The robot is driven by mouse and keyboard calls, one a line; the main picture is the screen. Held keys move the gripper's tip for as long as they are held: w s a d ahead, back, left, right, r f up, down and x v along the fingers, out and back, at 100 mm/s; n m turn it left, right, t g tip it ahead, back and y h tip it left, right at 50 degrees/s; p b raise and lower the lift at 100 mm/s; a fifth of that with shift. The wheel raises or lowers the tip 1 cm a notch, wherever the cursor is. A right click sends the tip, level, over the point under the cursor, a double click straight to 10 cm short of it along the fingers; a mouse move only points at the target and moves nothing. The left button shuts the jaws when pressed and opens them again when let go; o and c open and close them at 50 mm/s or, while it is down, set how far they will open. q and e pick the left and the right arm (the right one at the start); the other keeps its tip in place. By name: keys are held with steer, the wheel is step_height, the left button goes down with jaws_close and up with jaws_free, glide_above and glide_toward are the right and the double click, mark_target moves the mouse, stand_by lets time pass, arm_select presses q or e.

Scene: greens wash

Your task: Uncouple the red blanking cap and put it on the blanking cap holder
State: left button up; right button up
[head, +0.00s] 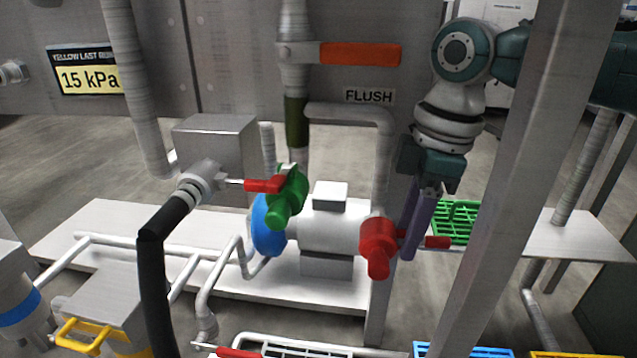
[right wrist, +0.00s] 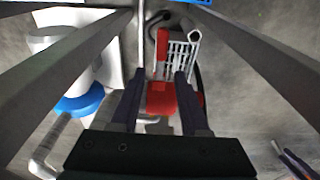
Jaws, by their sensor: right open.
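The red blanking cap (head: 378,248) sits at the right end of the white pump body (head: 325,238), below the FLUSH pipe. A red lever handle (head: 437,242) sticks out to its right. My right gripper (head: 414,250) points down beside the cap, with its purple fingers close to the lever. The right wrist view shows its two fingers (right wrist: 156,100) apart, with a red part (right wrist: 162,98) between them. I cannot tell whether they touch it. My left gripper is not in view. I cannot pick out the cap holder with certainty.
A post (head: 515,170) stands close on the right. A green valve (head: 287,197) with a red lever and a black hose (head: 155,270) are left of the cap. A green basket (head: 456,212) lies behind the gripper; a blue basket (head: 455,349) is at the bottom edge.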

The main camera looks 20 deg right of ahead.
steer(key=shift+w, duration=0.1)
steer(key=shift+c, duration=0.2)
jaws_close()
stand_by(0.9)
stand_by(0.3)
steer(key=shift+s+a+r+p, duration=0.1)
steer(key=shift+s+a+p, duration=0.5)
steer(key=shift+p, duration=0.8)
steer(key=shift+s+a+r+p, duration=0.1)
steer(key=shift+s+a+p, duration=0.15)
steer(key=shift+s+p, duration=0.9)
steer(key=shift+s+a+r+p, duration=0.1)
steer(key=shift+s+a+p, duration=0.35)
steer(key=shift+p, duration=1.2)
